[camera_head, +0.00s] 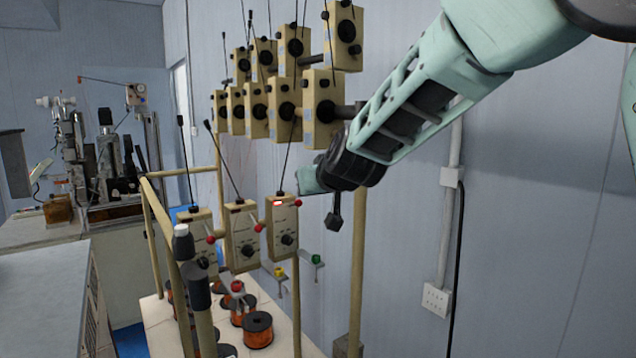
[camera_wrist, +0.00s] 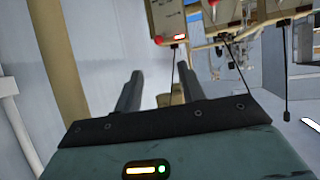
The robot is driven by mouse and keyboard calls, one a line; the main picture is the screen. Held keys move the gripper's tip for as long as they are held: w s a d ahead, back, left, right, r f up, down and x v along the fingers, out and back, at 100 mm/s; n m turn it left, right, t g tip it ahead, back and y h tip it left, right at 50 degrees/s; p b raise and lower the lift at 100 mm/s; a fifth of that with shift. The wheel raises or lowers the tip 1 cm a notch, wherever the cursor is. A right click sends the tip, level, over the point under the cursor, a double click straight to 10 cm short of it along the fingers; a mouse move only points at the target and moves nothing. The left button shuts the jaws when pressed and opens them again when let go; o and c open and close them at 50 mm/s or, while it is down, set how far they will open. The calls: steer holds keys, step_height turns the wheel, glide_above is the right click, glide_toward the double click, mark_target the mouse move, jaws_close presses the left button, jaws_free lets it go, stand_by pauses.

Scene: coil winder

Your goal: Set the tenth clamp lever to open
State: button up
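Three beige boxes with dials hang in a lower row in the head view: a left one (camera_head: 197,232), a middle one (camera_head: 241,240) and a right one (camera_head: 283,240). Each has a small red-tipped lever at its right side: left lever (camera_head: 211,239), middle lever (camera_head: 258,228), right lever (camera_head: 298,203). I cannot tell which lever is the tenth. My gripper (camera_head: 312,181) is beside the right box's top right, its fingertips not clear there. In the wrist view my gripper (camera_wrist: 160,85) has its fingers apart, with nothing visibly held; a box with a red part (camera_wrist: 180,38) shows above right.
More beige boxes (camera_head: 322,95) hang in two rows above, with thin upright rods. A beige post (camera_head: 357,255) stands right of the boxes. Green (camera_head: 316,259) and yellow (camera_head: 279,272) knobs sit below. Copper-coloured spools (camera_head: 258,330) stand on the bench.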

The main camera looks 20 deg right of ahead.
steer(key=shift+v, duration=0.85)
steer(key=shift+f, duration=0.15)
steer(key=s+a+f+n+g+y+b, duration=0.1)
steer(key=s+a+f+g+b, duration=0.25)
steer(key=s+f, duration=0.4)
steer(key=s+a+f+n+g+y+b, duration=0.1)
steer(key=s+a+f+n+g+b, duration=0.15)
steer(key=s+f+b, duration=0.5)
steer(key=s+a+f+g+y+b, duration=0.2)
steer(key=s+a+f, duration=0.25)
steer(key=f, duration=0.55)
steer(key=s+d+f+n+g+h+b, duration=0.2)
steer(key=s+f+b, duration=0.2)
steer(key=s+f, duration=0.3)
steer(key=s+d+f+n+g+h+b, duration=0.1)
steer(key=s+f+b, duration=0.3)
steer(key=s, duration=0.8)
step_height(320, 180, down, 3)
steer(key=shift+d+r+n+g+h, duration=0.1)
steer(key=shift+d+n+g+h, duration=0.4)
steer(key=shift+g, duration=0.3)
